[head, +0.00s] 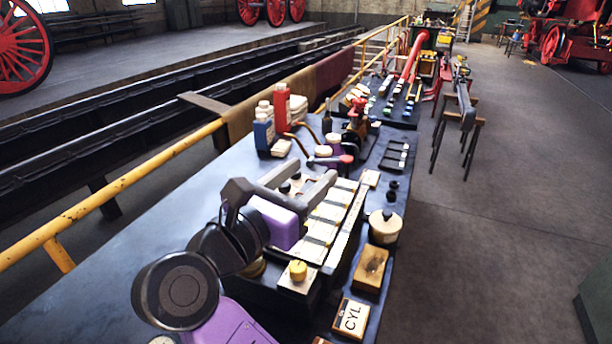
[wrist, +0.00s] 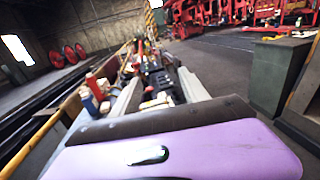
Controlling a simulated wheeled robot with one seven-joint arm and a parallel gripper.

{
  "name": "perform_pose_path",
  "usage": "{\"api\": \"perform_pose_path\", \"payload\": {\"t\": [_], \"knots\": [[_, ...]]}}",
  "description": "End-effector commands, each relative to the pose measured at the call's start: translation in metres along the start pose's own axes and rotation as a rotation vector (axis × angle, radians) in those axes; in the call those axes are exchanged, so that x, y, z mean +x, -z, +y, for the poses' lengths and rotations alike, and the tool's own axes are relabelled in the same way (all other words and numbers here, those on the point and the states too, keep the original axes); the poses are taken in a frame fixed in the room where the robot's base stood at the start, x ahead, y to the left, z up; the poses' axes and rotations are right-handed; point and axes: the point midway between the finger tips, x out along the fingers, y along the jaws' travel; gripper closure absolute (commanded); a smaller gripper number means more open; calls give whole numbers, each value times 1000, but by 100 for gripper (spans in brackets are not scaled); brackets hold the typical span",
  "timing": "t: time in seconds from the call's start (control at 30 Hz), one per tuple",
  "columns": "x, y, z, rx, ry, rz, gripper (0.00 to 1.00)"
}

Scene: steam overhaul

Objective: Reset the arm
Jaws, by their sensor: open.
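My gripper (head: 308,173) is above the long dark workbench (head: 150,225) in the head view, its two grey fingers spread and pointing up the bench. Nothing shows held between them. In the wrist view the fingers (wrist: 158,90) stand apart on either side of the bench items beyond, behind my purple wrist housing. Below and beside the gripper is a rack of pale labelled blocks, partly hidden by my arm. My arm comes in from the bottom of the head view and is bent.
Red (head: 282,106) and blue (head: 262,133) bottles stand left of the gripper. A round cream-lidded pot (head: 384,227) and a CYL box (head: 351,318) sit at the right edge. A yellow railing (head: 130,190) runs along the left.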

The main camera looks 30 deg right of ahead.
Motion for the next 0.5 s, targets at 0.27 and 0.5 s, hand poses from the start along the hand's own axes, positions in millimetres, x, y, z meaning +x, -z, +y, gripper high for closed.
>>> {"api": "perform_pose_path", "payload": {"t": [0.27,0.5], "knots": [[0,0,0,0,0,0,48],[-1,-22,6,-65,-25,-89,48]]}}
